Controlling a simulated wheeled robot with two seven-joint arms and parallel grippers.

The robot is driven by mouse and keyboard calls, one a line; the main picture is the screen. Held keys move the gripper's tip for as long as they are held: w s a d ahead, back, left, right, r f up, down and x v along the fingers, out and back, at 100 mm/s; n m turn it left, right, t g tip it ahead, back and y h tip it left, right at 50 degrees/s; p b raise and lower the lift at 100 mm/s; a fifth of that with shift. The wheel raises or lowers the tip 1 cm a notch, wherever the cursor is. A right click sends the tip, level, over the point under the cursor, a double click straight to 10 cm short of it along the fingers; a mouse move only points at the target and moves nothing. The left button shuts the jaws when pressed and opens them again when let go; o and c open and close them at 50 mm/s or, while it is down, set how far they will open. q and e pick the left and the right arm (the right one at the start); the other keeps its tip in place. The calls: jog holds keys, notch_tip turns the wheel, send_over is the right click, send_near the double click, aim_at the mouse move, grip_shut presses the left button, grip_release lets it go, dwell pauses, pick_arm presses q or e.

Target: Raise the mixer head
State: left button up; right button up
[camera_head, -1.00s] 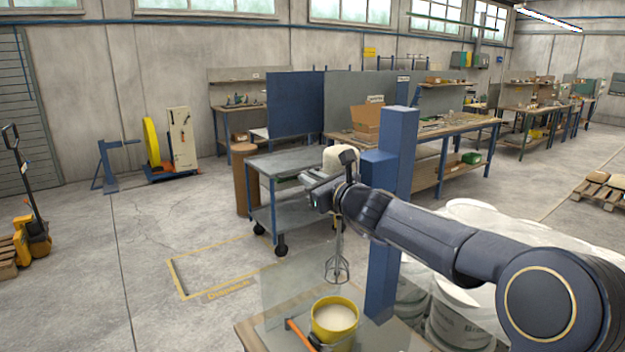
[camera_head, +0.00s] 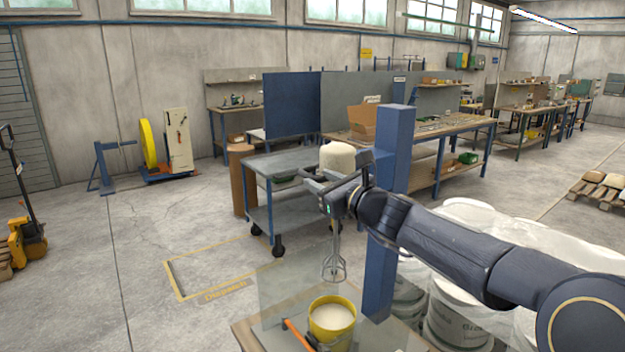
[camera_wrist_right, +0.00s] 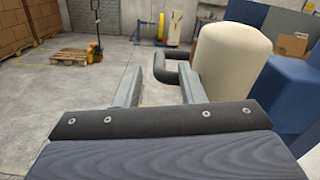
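The mixer head (camera_head: 337,157) is a cream rounded cylinder beside a blue column (camera_head: 396,150). In the right wrist view the mixer head (camera_wrist_right: 235,62) stands at upper right, with a dark bent handle (camera_wrist_right: 176,74) on its left side. The whisk (camera_head: 333,265) hangs above a yellow bucket (camera_head: 333,316) of pale material. My right gripper (camera_head: 312,178) is in front of the mixer head. In the wrist view its fingers (camera_wrist_right: 160,88) are apart; the handle shows close to the right finger, and contact cannot be told. My left gripper is not in view.
A clear panel (camera_head: 283,290) stands by the bucket, and an orange-handled tool (camera_head: 298,333) lies beside it. Several white covered tubs (camera_head: 480,225) stand at right, under my right arm. A grey wheeled cart (camera_head: 283,165) is behind. The floor at left is largely clear.

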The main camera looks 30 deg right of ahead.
jog(key=shift+s+d, duration=0.15)
jog(key=shift+s, duration=1.2)
jog(key=s+a+f+n+g+y, duration=0.3)
jog(key=s+a+f+n, duration=0.2)
jog(key=s+a+n, duration=0.3)
jog(key=s+a+f+n+g+y, duration=0.3)
jog(key=s+a+f+n, duration=0.3)
jog(key=n, duration=0.4)
jog(key=s+a+f+n+g+h, duration=0.2)
jog(key=s+f+n+g, duration=0.4)
jog(key=s+f+n, duration=0.7)
jog(key=s+f+h, duration=0.1)
jog(key=s, duration=0.1)
jog(key=shift+s+a+f+h, duration=0.2)
jog(key=shift+s+f+h, duration=0.05)
jog(key=shift+s+h, duration=0.15)
